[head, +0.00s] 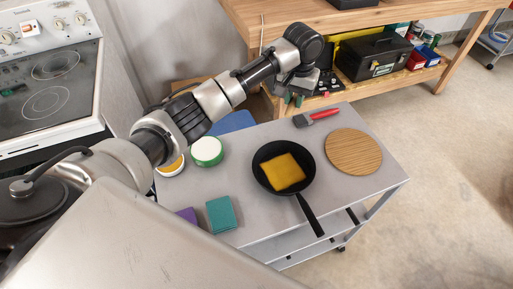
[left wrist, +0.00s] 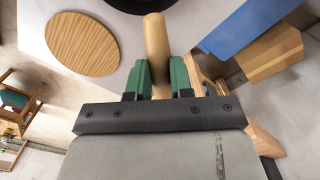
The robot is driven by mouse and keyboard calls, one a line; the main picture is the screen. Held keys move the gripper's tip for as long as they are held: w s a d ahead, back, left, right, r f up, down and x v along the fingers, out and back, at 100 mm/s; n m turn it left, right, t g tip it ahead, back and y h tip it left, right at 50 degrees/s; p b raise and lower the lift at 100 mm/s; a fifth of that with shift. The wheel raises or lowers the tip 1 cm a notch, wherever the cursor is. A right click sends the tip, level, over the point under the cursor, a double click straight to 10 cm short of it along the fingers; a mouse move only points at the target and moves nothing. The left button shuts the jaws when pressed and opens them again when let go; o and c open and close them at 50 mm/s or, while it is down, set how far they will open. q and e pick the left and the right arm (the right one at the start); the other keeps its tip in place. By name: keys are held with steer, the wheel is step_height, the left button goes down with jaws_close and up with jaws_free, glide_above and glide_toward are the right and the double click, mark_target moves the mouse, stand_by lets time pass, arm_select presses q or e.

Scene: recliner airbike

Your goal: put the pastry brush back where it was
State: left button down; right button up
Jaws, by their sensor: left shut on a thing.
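My left gripper (left wrist: 158,75) is shut, its green fingers on either side of a tan wooden handle (left wrist: 155,45). I take this handle to be the pastry brush's; no bristles show. In the head view the left gripper (head: 294,98) is past the cart's back edge, and the held thing cannot be made out there. A tool with a red handle and grey head (head: 316,117) lies on the grey cart top (head: 245,160) near that edge, between gripper and round board. My right gripper is not in view.
The round wooden board (head: 353,152) and a black pan (head: 268,181) with a yellow square stand on the cart. A green-rimmed tub (head: 207,151) and a teal box (head: 221,214) are to the left. A wooden workbench (head: 375,18) with a black toolbox (head: 374,56) stands behind.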

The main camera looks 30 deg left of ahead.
arm_select(q)
step_height(320, 180, down, 7)
steer(key=b, duration=0.5)
steer(key=p, duration=0.2)
glide_above(252, 142)
step_height(252, 142, down, 7)
steer(key=shift+s+d, duration=0.1)
steer(key=shift+f, duration=2)
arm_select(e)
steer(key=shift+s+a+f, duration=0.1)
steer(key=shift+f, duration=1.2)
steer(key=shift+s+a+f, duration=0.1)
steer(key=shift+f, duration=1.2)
arm_select(q)
steer(key=shift+f, duration=0.1)
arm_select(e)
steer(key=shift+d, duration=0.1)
arm_select(q)
steer(key=c, duration=1)
jaws_free()
step_height(252, 142, up, 12)
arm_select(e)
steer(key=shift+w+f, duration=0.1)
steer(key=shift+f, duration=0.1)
